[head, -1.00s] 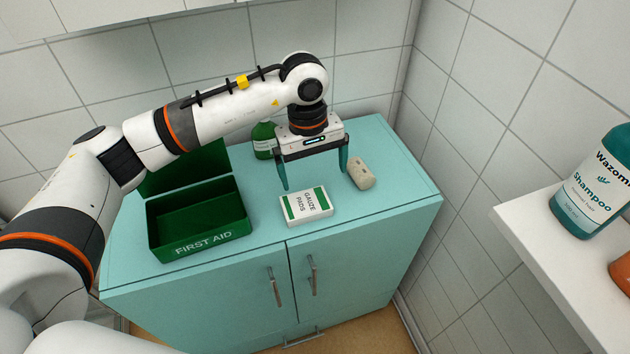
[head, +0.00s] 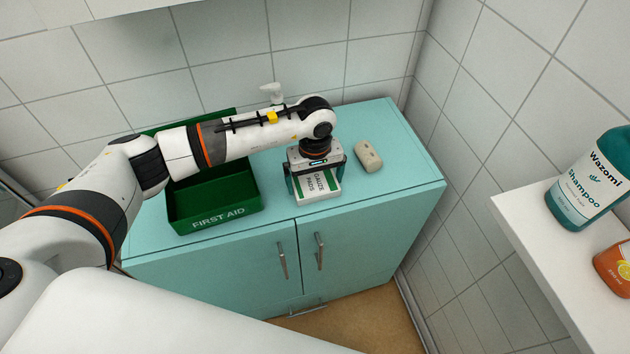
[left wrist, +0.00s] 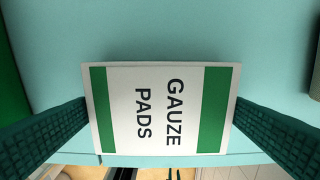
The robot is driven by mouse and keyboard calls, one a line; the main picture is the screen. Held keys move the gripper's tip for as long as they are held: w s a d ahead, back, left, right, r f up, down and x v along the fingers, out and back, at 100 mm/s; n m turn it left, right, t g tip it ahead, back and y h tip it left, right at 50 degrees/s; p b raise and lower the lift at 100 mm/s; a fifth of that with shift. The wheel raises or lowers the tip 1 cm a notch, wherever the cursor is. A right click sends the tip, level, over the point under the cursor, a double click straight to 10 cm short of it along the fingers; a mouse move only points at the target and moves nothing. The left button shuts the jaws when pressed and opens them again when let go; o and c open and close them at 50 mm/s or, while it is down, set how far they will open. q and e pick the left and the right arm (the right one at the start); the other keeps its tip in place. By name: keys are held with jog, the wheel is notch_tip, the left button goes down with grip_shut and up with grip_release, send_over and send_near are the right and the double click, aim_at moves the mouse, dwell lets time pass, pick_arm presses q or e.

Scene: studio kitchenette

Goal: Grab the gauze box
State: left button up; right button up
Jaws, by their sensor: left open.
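The gauze box (head: 318,187) is white with green bands and lies flat on the teal cabinet top, near its front edge. It fills the middle of the left wrist view (left wrist: 160,110), with its label reading "GAUZE PADS". My left gripper (head: 316,180) is open and directly above the box. In the left wrist view its two green ridged fingers stand on either side of the box, close to its ends; I cannot tell whether they touch it. The gripper hides the back part of the box in the head view. My right gripper is not in view.
The open green first aid box (head: 214,205) stands left of the gauze box. A beige stone-like block (head: 368,156) lies to the right on the cabinet top (head: 400,180). A shampoo bottle (head: 590,180) and an orange item (head: 615,266) stand on the white shelf at right.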

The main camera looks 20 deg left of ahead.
pick_arm(q)
jog(key=shift+f, duration=0.25)
jog(key=c, duration=0.6)
